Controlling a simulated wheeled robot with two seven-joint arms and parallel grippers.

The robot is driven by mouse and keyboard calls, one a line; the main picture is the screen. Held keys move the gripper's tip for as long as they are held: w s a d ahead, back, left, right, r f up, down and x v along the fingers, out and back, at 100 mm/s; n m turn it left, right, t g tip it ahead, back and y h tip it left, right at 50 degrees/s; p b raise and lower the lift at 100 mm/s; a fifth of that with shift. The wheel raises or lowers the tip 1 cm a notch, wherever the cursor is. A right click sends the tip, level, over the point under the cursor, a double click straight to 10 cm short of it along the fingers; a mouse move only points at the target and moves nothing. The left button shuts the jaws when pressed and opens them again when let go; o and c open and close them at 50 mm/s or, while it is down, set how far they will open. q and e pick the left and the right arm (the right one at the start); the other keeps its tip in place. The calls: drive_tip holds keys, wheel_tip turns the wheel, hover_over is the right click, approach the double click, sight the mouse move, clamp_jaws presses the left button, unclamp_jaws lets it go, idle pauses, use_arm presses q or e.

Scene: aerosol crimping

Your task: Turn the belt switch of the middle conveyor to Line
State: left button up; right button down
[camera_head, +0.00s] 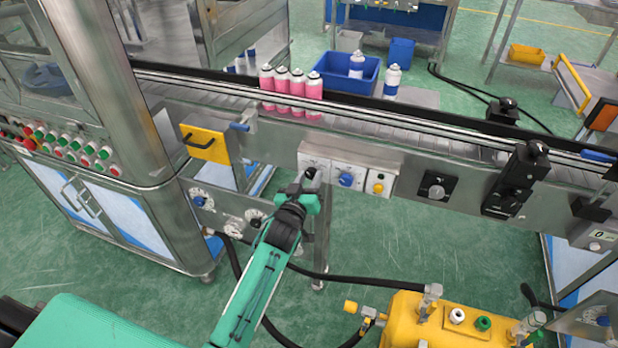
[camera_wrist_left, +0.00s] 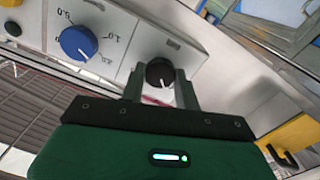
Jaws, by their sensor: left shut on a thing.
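The middle conveyor (camera_head: 425,140) runs across the head view, with a row of switch boxes on its front side. My left gripper (camera_head: 309,178) reaches up to the leftmost box. In the left wrist view, its two fingers (camera_wrist_left: 160,85) are shut on a black knob (camera_wrist_left: 160,72), the belt switch, on a pale panel. The knob's pale pointer mark shows between the fingers; its label is hidden, so I cannot read the setting. A blue dial (camera_head: 346,180) is on the box just right of it, and it also shows in the left wrist view (camera_wrist_left: 79,42). My right gripper is not in view.
Several pink cans (camera_head: 290,92) stand on the conveyor above the switches. A yellow tank (camera_head: 420,322) stands below right.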

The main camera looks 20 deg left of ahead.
use_arm(q)
drive_tip(key=shift+r+m+p, duration=0.1)
drive_tip(key=shift+m+p, duration=0.2)
drive_tip(key=shift+m, duration=0.9)
drive_tip(key=m+p, duration=0.1)
drive_tip(key=m, duration=0.2)
drive_tip(key=shift+m+p, duration=0.3)
drive_tip(key=shift+m, duration=1)
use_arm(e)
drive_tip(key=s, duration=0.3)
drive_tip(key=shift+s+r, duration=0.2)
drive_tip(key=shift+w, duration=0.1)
use_arm(q)
drive_tip(key=shift+m, duration=0.4)
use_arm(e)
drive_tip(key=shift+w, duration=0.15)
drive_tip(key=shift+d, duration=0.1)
